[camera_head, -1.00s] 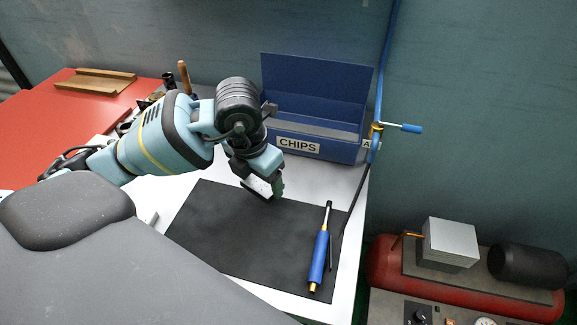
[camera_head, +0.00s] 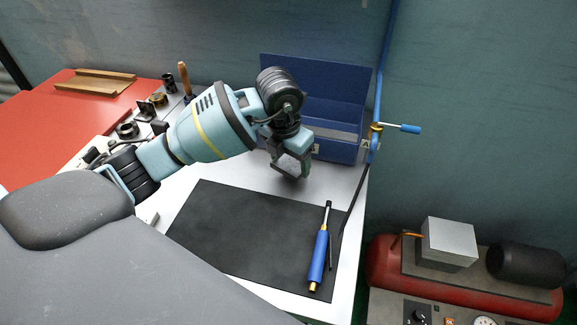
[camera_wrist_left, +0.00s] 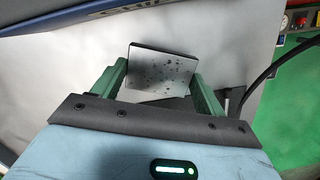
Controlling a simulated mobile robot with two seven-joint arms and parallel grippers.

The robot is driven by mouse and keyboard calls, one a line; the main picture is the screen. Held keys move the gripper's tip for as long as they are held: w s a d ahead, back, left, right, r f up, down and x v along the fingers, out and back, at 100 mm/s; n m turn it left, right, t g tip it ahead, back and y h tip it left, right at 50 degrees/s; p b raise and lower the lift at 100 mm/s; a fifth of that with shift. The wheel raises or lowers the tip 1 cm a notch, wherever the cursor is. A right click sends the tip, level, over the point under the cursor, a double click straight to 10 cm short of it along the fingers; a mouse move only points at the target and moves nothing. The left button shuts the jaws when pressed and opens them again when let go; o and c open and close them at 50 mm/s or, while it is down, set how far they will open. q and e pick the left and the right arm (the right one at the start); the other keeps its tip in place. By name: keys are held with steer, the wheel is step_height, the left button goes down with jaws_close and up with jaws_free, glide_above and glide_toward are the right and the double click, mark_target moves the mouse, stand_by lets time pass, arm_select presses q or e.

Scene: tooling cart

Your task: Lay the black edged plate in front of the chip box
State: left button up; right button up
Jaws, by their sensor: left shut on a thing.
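The black edged plate (camera_wrist_left: 160,74) shows in the left wrist view as a speckled grey face with a dark edge, between the two green fingers. My left gripper (camera_wrist_left: 162,88) is shut on it. In the head view my left gripper (camera_head: 292,166) holds the plate in front of the blue chip box (camera_head: 313,82), over the white surface behind the black mat. Whether the plate touches the surface I cannot tell. My gripper and wrist hide most of the box's front and its CHIPS label. My right gripper is not in view.
The black mat (camera_head: 240,230) bears a blue-handled tool (camera_head: 319,258) at its right. A blue pole (camera_head: 374,110) with a side handle stands right of the box. Dark tooling parts (camera_head: 150,108) stand at the left. White surface (camera_head: 335,185) is bare between mat and box.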

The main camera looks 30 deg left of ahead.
mark_target(288, 165)
arm_select(q)
steer(key=shift+f, duration=1.25)
steer(key=shift+f, duration=0.1)
steer(key=shift+f, duration=0.1)
steer(key=o, duration=1.4)
steer(key=r, duration=0.4)
steer(key=s+r, duration=0.1)
steer(key=r, duration=0.3)
steer(key=s+r, duration=0.1)
steer(key=r, duration=0.3)
steer(key=shift+a+p, duration=0.15)
steer(key=shift+p, duration=0.25)
